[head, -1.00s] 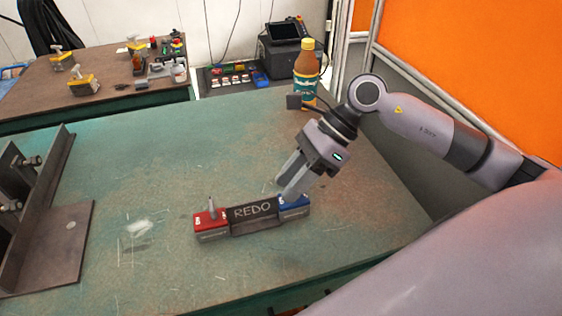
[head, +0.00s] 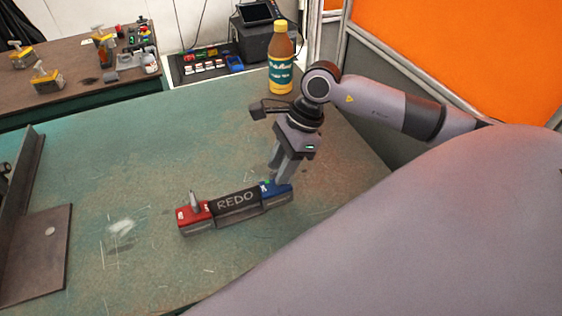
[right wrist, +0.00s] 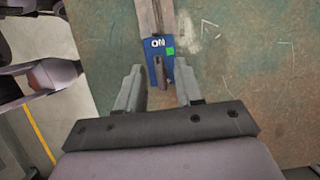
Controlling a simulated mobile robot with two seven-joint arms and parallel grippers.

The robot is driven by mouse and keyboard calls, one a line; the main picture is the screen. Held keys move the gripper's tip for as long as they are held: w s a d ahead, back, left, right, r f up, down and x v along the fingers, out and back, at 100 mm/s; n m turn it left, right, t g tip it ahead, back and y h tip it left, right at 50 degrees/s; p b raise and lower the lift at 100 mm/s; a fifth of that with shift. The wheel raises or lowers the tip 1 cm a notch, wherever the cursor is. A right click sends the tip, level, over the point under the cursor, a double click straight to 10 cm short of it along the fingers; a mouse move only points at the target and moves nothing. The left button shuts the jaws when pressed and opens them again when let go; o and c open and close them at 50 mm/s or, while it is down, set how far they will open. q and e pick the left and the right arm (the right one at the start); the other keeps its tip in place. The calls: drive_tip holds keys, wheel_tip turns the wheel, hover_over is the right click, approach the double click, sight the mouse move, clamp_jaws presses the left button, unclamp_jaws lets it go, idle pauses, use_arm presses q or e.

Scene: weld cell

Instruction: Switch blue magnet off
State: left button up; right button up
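The blue magnet (head: 280,194) sits at the right end of a dark bar marked REDO (head: 236,201) on the green table. A red magnet (head: 195,215) with an upright grey lever sits at the left end. My right gripper (head: 277,178) points down at the blue magnet's back edge. In the right wrist view the gripper (right wrist: 158,72) is open, its fingers either side of the blue magnet's (right wrist: 155,45) near end. The magnet shows ON, a green patch and a dark lever (right wrist: 158,74) between the fingers; contact cannot be told. My left gripper is not in view.
A steel angle plate (head: 40,240) lies at the left. A second bench (head: 80,90) holds clamps. The table between plate and bar is clear.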

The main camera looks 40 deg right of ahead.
clamp_jaws()
drive_tip(key=m+t+b, duration=0.1)
drive_tip(key=m+b, duration=0.1)
drive_tip(key=m, duration=0.1)
drive_tip(key=shift+s+f+h, duration=0.1)
drive_tip(key=shift+f+h, duration=0.05)
drive_tip(key=shift+h, duration=0.15)
drive_tip(key=m+t+b, duration=0.1)
drive_tip(key=m+b, duration=0.1)
drive_tip(key=m, duration=0.1)
drive_tip(key=m+h+b, duration=0.1)
drive_tip(key=m+b, duration=0.1)
drive_tip(key=shift+s+a+m+t+h, duration=0.1)
drive_tip(key=shift+a+m+t+h, duration=0.1)
drive_tip(key=shift+m+t+h, duration=0.15)
drive_tip(key=m+b, duration=0.1)
drive_tip(key=m, duration=0.1)
drive_tip(key=m+t+h+b, duration=0.1)
drive_tip(key=m, duration=0.1)
drive_tip(key=shift+a+m+h+b, duration=0.1)
drive_tip(key=shift+m+h+b, duration=0.15)
drive_tip(key=shift+m+b, duration=0.1)
drive_tip(key=shift+m+h+b, duration=0.45)
drive_tip(key=shift+m+h, duration=0.05)
drive_tip(key=shift+m, duration=0.6)
drive_tip(key=shift+a+m+h+b, duration=0.1)
drive_tip(key=shift+m+h+b, duration=0.3)
drive_tip(key=shift+m, duration=0.7)
